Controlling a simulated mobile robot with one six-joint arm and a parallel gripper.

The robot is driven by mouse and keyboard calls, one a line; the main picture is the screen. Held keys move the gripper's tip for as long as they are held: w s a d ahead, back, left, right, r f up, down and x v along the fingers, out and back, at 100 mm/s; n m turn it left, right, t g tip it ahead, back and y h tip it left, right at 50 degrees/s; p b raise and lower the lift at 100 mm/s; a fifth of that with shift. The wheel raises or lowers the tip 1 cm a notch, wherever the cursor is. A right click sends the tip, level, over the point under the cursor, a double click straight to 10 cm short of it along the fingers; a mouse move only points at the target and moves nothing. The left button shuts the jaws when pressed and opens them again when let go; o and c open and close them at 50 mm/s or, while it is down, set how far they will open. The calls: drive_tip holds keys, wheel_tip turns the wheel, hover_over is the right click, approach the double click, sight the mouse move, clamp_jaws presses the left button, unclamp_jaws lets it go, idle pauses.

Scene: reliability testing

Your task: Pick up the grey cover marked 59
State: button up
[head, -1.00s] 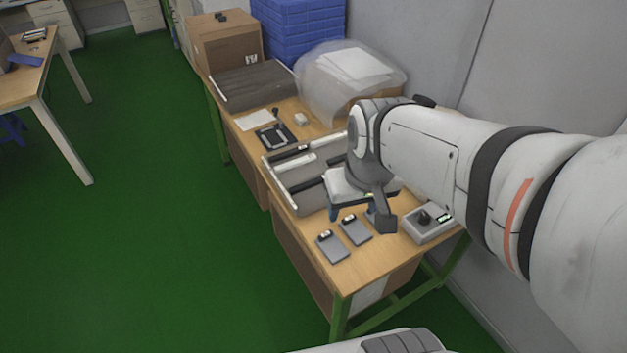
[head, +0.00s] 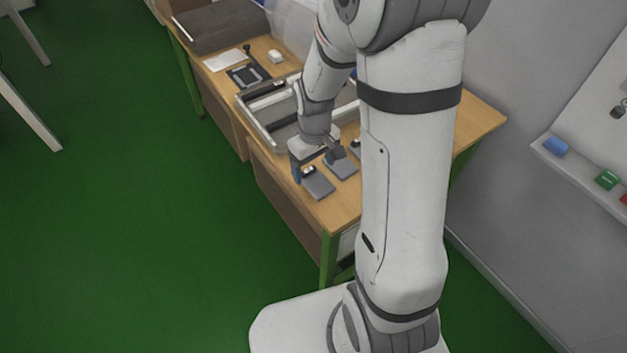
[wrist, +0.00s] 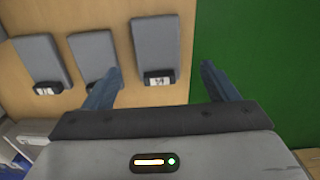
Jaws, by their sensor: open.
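Three flat grey covers with small labels lie in a row on the wooden table. In the wrist view the right one, the cover marked 59 (wrist: 155,40), has a label that seems to read 59. It lies between the spread fingers of my gripper (wrist: 161,67), just ahead of the tips. In the head view this cover (head: 319,187) is nearest the table's front edge, with my gripper (head: 315,164) over its labelled end. My gripper is open and empty. The middle cover (wrist: 93,52) has its label hidden by my left finger. The left cover (wrist: 41,58) has a hard-to-read label.
The table (head: 341,205) ends close to the marked cover, with green floor (head: 150,230) beyond. A grey compartment tray (head: 257,128) stands behind the covers. A black device (head: 248,76) and a white sheet (head: 226,60) lie further back. My arm hides the table's right part.

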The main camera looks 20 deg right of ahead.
sight(315, 181)
wheel_tip(315, 181, down, 5)
drive_tip(key=shift+d+r, duration=0.1)
drive_tip(key=shift+r, duration=0.1)
drive_tip(key=c, duration=1.1)
